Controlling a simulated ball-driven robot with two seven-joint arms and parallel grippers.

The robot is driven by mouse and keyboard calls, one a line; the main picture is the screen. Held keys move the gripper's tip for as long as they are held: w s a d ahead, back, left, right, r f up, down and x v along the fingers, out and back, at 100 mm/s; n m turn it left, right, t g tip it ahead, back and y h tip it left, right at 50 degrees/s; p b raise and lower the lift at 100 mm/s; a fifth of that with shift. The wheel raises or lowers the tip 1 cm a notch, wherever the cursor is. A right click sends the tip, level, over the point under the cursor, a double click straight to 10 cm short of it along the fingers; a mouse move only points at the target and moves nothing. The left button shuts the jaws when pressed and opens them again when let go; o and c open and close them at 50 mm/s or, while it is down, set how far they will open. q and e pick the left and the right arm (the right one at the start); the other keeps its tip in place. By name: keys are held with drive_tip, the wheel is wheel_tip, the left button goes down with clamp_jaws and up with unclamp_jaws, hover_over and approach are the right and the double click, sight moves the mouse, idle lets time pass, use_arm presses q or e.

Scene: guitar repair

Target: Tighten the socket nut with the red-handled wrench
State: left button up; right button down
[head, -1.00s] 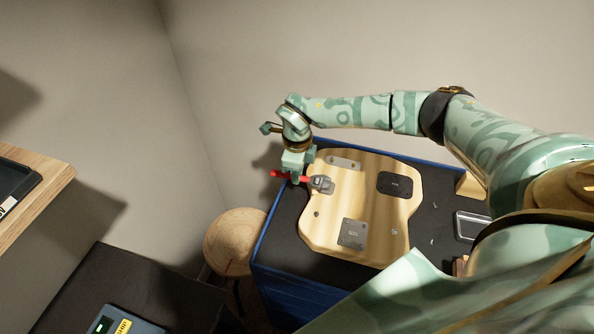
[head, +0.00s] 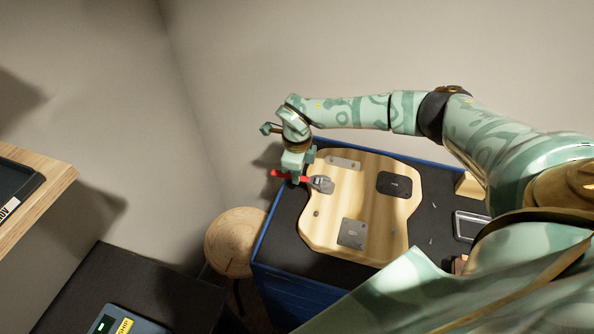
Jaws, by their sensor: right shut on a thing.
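The red-handled wrench (head: 322,184) shows at the left edge of the wooden guitar body (head: 340,225). Its grey head lies over the edge of the body and its red handle points left. My right gripper (head: 294,178) is shut on the red handle from above. The socket nut cannot be made out; the wrench head and gripper cover that spot. The guitar body lies flat, with dark plates on its face. My left gripper is not in view.
The body rests on a black-topped blue cabinet (head: 278,280). A metal tray (head: 470,226) and small loose parts lie on its right side. A round wooden stool (head: 233,240) stands to its left. A dark table (head: 130,285) is at the lower left, a wooden shelf (head: 52,185) above it.

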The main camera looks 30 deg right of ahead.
sight(315, 166)
drive_tip(key=shift+f+b, duration=0.4)
drive_tip(key=shift+f, duration=0.35)
idle(0.3)
drive_tip(key=shift+w+d+m, duration=0.5)
drive_tip(key=shift+d+m, duration=0.15)
drive_tip(key=shift+m, duration=0.5)
drive_tip(key=shift+w+d+m, duration=0.45)
drive_tip(key=shift+d+m, duration=0.2)
drive_tip(key=shift+m, duration=0.5)
drive_tip(key=shift+w+d+m, duration=0.25)
drive_tip(key=shift+d+m, duration=0.55)
drive_tip(key=shift+m, duration=0.4)
drive_tip(key=shift+w+d+m+p, duration=0.1)
drive_tip(key=shift+d+m+p, duration=0.4)
drive_tip(key=shift+d+m, duration=0.45)
drive_tip(key=shift+d+m+p, duration=0.35)
drive_tip(key=shift+d+m, duration=0.15)
drive_tip(key=shift+m, duration=0.45)
drive_tip(key=shift+d+m+p, duration=0.3)
drive_tip(key=shift+d+m, duration=0.2)
drive_tip(key=shift+m, duration=0.4)
drive_tip(key=shift+a, duration=0.15)
drive_tip(key=shift+r, duration=0.15)
